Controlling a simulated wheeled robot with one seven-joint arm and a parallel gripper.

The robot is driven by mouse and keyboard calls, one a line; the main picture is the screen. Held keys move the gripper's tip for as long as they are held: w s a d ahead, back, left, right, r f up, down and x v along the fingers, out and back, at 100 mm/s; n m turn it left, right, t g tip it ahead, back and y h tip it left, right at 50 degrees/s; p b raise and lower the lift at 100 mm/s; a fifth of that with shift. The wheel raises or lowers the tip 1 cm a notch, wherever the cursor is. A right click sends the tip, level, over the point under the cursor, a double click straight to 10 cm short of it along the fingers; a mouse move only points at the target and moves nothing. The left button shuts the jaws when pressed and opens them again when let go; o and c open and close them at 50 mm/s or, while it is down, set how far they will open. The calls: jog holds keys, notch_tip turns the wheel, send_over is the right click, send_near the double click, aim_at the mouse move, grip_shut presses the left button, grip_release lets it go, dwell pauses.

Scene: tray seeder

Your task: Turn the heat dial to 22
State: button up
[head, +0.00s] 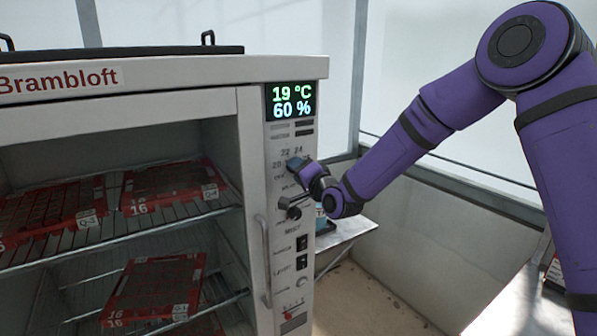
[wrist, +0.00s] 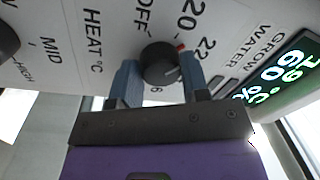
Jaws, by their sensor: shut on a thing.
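My gripper (head: 296,165) is at the panel in the head view and mostly hides the dial there. In the wrist view its two blue-grey fingers sit on either side of the knob, shut on it. A red mark at the knob's edge lies between the 20 and 22 labels; its exact reading is unclear. The display (head: 291,101) reads 19 °C and 60 %; it also shows in the wrist view (wrist: 280,78).
A second dark knob (head: 291,208) sits just below my gripper, with black switches (head: 302,243) further down. The cabinet's upright door handle (head: 262,262) is left of the panel. Red seed trays (head: 160,284) lie on wire shelves. A small side table (head: 345,230) stands behind, to the right.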

jog(key=m, duration=0.5)
jog(key=shift+m, duration=0.4)
dwell(0.3)
jog(key=o, duration=0.9)
jog(key=shift+s, duration=0.1)
jog(key=v, duration=1)
jog(key=shift+s+d, duration=0.1)
jog(key=shift+s, duration=0.25)
